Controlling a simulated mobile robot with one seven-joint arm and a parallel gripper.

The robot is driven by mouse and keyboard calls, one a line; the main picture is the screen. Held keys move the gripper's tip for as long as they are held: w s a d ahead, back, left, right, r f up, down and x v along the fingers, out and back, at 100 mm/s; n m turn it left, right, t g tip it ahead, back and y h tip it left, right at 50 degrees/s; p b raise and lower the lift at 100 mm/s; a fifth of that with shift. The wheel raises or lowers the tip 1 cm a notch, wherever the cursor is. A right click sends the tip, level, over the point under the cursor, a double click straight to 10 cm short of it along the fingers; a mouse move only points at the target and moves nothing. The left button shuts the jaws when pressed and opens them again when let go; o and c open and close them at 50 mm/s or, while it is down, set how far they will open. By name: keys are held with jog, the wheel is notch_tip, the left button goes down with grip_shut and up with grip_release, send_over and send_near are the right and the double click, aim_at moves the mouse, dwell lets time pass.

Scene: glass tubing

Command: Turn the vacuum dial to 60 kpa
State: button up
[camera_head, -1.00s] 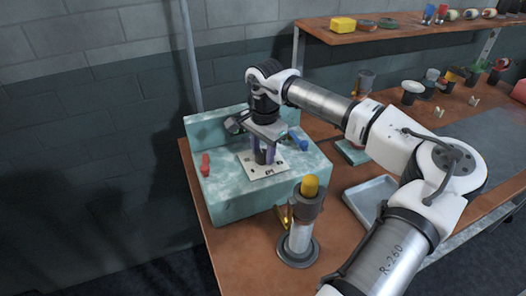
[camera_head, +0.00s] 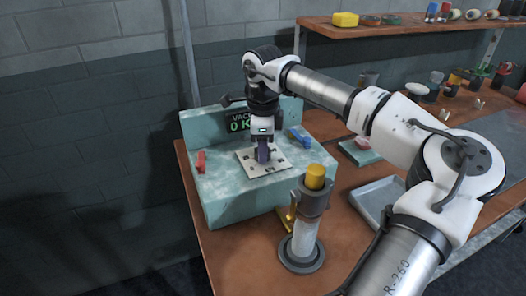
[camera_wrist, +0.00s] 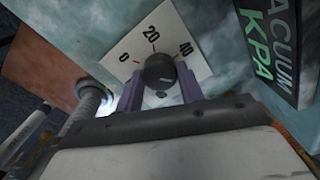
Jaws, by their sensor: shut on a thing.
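The vacuum dial is a dark round knob (camera_wrist: 159,70) on a white scale plate (camera_wrist: 195,62); 0, 20 and 40 are legible in the wrist view. The plate (camera_head: 281,168) lies on top of a pale teal box (camera_head: 225,190) in the head view. My gripper (camera_wrist: 160,82) has its purple fingers on either side of the knob and is shut on it. My gripper (camera_head: 263,152) points down onto the plate in the head view and hides the knob. The display (camera_head: 238,124) behind it reads 0, partly covered by my arm; its VACUUM KPA lettering (camera_wrist: 262,45) shows in the wrist view.
A red lever (camera_head: 201,162) and a blue lever (camera_head: 300,138) are on the box, left and right of my gripper. A grey tray (camera_head: 372,218) lies to the right.

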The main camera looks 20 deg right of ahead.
jog(key=shift+m, duration=0.7)
jog(key=shift+b, duration=0.3)
jog(key=o, duration=1)
jog(key=shift+r, duration=0.1)
notch_tip(320, 180, up, 14)
jog(key=shift+s+a+f+b, duration=0.1)
jog(key=shift+s+f+b, duration=0.05)
jog(key=shift+b, duration=0.55)
